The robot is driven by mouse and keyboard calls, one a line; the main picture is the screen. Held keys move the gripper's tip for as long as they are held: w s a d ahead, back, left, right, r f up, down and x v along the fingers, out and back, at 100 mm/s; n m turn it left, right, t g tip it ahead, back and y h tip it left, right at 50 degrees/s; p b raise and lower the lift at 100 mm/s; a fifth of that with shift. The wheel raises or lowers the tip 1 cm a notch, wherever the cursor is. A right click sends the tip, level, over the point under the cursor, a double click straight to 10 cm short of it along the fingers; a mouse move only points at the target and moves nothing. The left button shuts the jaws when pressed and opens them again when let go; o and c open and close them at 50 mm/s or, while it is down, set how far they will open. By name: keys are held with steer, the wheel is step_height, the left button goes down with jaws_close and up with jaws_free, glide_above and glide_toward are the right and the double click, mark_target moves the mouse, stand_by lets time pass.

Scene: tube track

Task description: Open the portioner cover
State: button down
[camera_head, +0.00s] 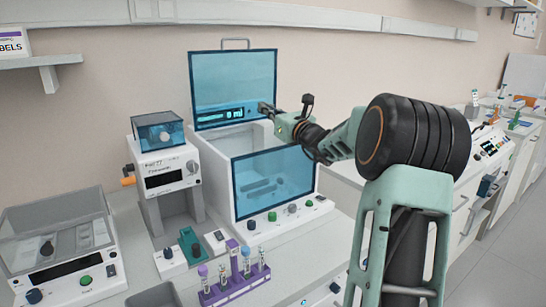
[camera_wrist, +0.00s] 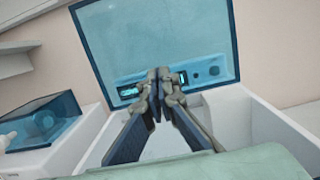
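A white machine (camera_head: 235,211) with a blue see-through cover (camera_head: 233,76) stands mid-bench; I take it for the portioner, though no name is readable on it. The cover stands raised and nearly upright at the back, with a grey handle (camera_head: 235,40) along its top edge. The cover also fills the upper middle of the wrist view (camera_wrist: 160,35). My gripper (camera_head: 263,107) is in front of the cover's lower right part, above the machine's open top. Its fingertips (camera_wrist: 159,78) meet with nothing visible between them. Whether they touch the cover cannot be told.
Left of it stands a smaller device (camera_head: 165,169) with a blue lid, also in the wrist view (camera_wrist: 40,122). A grey-covered instrument (camera_head: 60,245) is further left. A purple tube rack (camera_head: 235,288) stands in front. A shelf (camera_head: 45,63) is upper left.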

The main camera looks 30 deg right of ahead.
steer(key=r+b+v, duration=0.1)
steer(key=v, duration=0.9)
steer(key=shift+s+r+b, duration=0.35)
steer(key=shift+s, duration=0.15)
